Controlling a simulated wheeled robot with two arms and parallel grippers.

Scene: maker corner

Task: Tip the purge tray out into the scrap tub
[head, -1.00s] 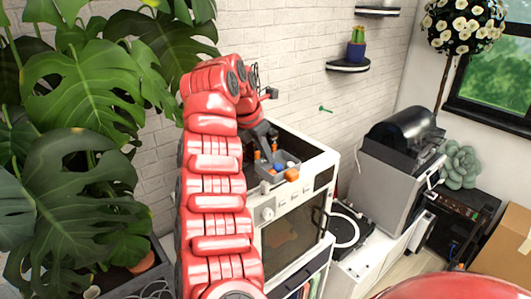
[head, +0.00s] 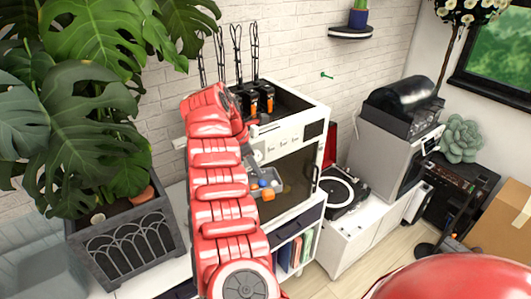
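The purge tray (head: 277,189) is a small grey open tray in the head view, in front of the white machine's dark glass door. It holds blue, white and orange scraps, and an orange piece (head: 267,196) shows at its near edge.
The white machine (head: 316,150) carries black and orange parts (head: 267,98) on top. A planter (head: 125,240) with large leaves stands left of my arm. A turntable (head: 342,194) and grey machine (head: 385,160) stand right. Some floor is clear at lower right.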

